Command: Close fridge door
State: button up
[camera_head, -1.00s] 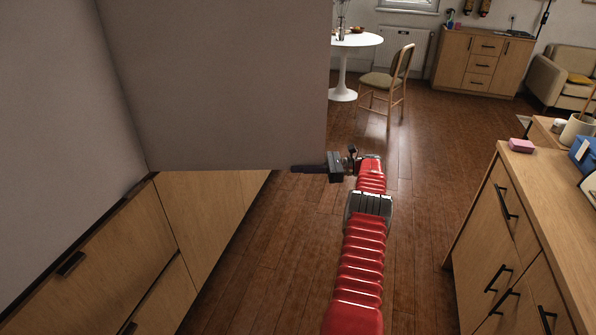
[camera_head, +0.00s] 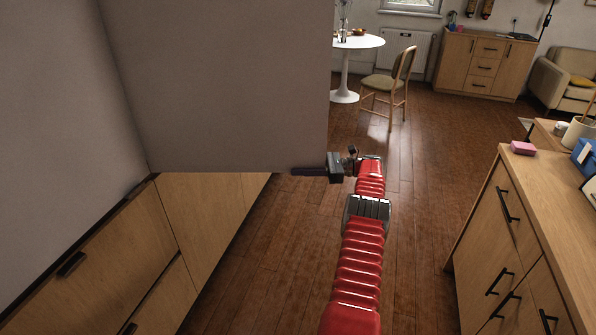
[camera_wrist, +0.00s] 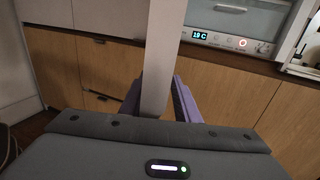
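The fridge door (camera_head: 225,85) is a large grey panel standing open in the head view, sticking out to the right from the grey fridge body (camera_head: 55,120). My gripper (camera_head: 310,171) is at the door's lower right corner. In the wrist view the door's pale edge (camera_wrist: 161,60) stands upright between the two dark purple fingers of my gripper (camera_wrist: 160,95). The fingers are apart, one on each side of the edge. Whether both press on it is unclear. The fridge interior is hidden in the head view.
Wooden cabinets (camera_head: 205,215) run below the door on the left. A wooden counter (camera_head: 545,190) with drawers and small items stands on the right. The brown floor (camera_head: 290,265) between is clear. A chair (camera_head: 390,85) and round white table (camera_head: 365,41) are farther back.

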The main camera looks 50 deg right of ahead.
aim_at(301, 144)
jog(key=shift+f, duration=0.1)
dwell(0.3)
notch_tip(301, 144, up, 10)
dwell(0.6)
